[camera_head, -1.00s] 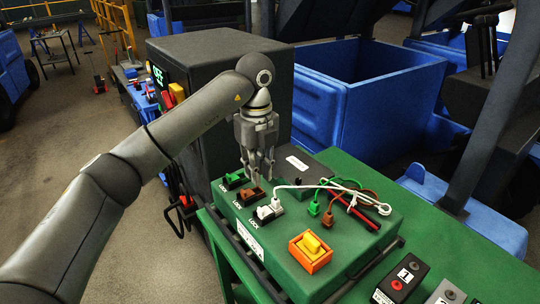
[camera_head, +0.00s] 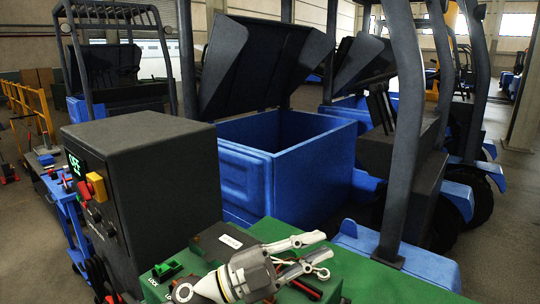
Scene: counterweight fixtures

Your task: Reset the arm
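My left gripper (camera_head: 322,247) is at the bottom centre of the head view, above the green fixture box (camera_head: 335,291). It lies roughly level and points to the right, with its two pale fingers apart and nothing seen between them. It covers much of the box top. A green switch (camera_head: 166,269) marked LOCK shows to the left of the gripper. A red rod and a pale ring end (camera_head: 321,273) show just below the fingers. Most of my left arm is below the picture edge. My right gripper is not in view.
A dark control cabinet (camera_head: 160,170) with a green display and coloured buttons stands at the left, close to the gripper. A blue open bin (camera_head: 285,170) with a raised dark lid is behind. The green table (camera_head: 400,285) is bare at the right. Dark posts (camera_head: 402,130) rise beyond it.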

